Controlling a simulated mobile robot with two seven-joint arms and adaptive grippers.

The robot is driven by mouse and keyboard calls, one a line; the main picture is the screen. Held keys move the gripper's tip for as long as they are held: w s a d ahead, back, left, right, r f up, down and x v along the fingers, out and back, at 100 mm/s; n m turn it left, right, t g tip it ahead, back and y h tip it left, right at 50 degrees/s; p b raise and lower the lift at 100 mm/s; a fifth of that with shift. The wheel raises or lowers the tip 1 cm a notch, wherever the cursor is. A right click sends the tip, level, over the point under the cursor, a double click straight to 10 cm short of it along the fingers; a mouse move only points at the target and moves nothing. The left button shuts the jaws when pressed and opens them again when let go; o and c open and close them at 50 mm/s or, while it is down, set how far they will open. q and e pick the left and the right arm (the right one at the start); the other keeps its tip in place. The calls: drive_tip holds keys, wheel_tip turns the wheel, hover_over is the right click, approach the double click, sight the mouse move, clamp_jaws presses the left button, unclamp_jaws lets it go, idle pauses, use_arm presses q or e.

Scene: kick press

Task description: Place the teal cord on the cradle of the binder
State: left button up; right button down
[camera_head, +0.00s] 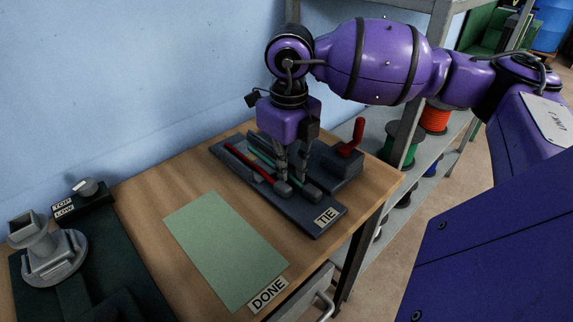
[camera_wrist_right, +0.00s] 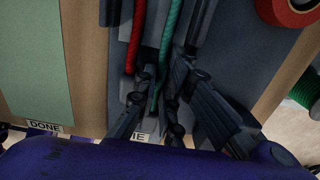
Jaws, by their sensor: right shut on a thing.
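The binder is a dark grey base (camera_head: 310,226) marked TIE, on the wooden table, with a raised block and a red handle (camera_head: 353,138) at its right. The teal cord (camera_head: 260,157) lies lengthwise over the binder beside a red cord (camera_head: 245,162). In the wrist view the teal cord (camera_wrist_right: 172,32) runs down between the fingers of my right gripper (camera_wrist_right: 155,98), right of the red cord (camera_wrist_right: 136,42). In the head view my right gripper (camera_head: 290,188) points down over the binder, shut on the teal cord. The fingers hide the cord's near end and part of the cradle. My left gripper is out of view.
A pale green mat (camera_head: 225,250) marked DONE lies left of the binder. A grey device (camera_head: 48,255) and a small TOP/LOW box (camera_head: 84,200) stand farther left. A shelf (camera_head: 415,165) with green and orange spools is beyond the table's right edge.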

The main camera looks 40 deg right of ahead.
drive_tip(key=c, duration=1.8)
unclamp_jaws()
drive_tip(key=shift+o, duration=0.2)
wheel_tip(320, 180, up, 12)
drive_tip(key=shift+s, duration=0.25)
